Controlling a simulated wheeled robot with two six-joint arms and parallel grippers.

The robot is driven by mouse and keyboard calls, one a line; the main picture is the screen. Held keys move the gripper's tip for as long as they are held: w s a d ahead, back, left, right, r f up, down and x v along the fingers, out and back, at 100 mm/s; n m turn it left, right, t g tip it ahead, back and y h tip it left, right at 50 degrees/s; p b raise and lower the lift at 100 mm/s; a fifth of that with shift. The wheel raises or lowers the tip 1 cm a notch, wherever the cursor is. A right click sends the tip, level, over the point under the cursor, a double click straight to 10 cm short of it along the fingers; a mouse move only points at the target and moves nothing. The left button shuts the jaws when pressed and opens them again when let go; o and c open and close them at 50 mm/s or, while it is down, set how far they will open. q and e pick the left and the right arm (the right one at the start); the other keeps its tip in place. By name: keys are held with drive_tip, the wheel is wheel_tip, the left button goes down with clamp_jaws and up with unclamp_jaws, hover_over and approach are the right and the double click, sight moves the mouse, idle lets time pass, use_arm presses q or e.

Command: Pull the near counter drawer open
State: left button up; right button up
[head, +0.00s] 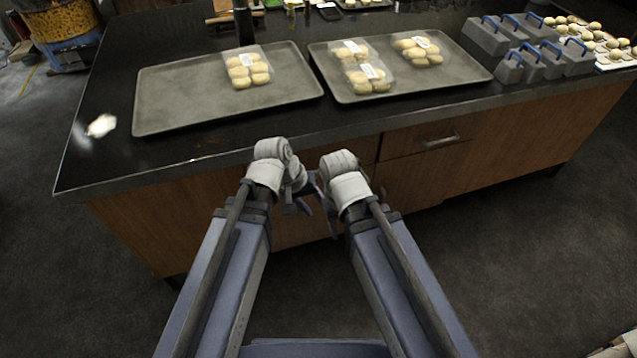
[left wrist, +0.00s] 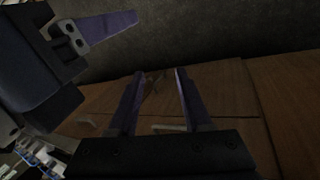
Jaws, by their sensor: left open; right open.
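The near counter (head: 220,122) has a black top and a wooden front. A drawer front (head: 405,142) with a grey bar handle (head: 441,141) shows right of my grippers in the head view; it looks closed. In the left wrist view, one pale handle (left wrist: 168,128) shows between my left fingers and another (left wrist: 85,122) lies farther left. My left gripper (head: 297,198) is open and empty before the wooden front; its fingers also show in the left wrist view (left wrist: 158,72). My right gripper (head: 326,208) is open beside it, and its finger shows at upper left in the wrist view.
Two grey trays (head: 165,95) (head: 465,78) with bagged buns lie on the counter. Grey blocks with blue handles (head: 545,62) and rows of buns (head: 600,38) stand at the right. Dark floor lies before the counter. My two grippers are very close together.

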use_arm(q)
drive_tip(key=w+d+f+n+t+h+b, duration=0.1)
drive_tip(key=w+f+n+t+h+b, duration=0.15)
drive_tip(key=w+f+b, duration=0.45)
drive_tip(key=n+t+h+b, duration=0.6)
drive_tip(key=n+b, duration=0.5)
drive_tip(key=b, duration=0.5)
approach(318, 172)
drive_tip(key=r+x, duration=0.1)
drive_tip(key=x, duration=0.2)
drive_tip(key=shift+y, duration=0.25)
drive_tip(key=shift+a+f+b+x, duration=0.1)
drive_tip(key=shift+f+b+x, duration=0.2)
drive_tip(key=shift+x, duration=1)
drive_tip(key=shift+a+f+b+x, duration=0.1)
drive_tip(key=shift+b+x, duration=0.25)
drive_tip(key=shift+x, duration=0.95)
drive_tip(key=shift+f+b+x, duration=0.2)
drive_tip(key=shift+b+x, duration=0.15)
drive_tip(key=shift+x, duration=0.95)
clamp_jaws()
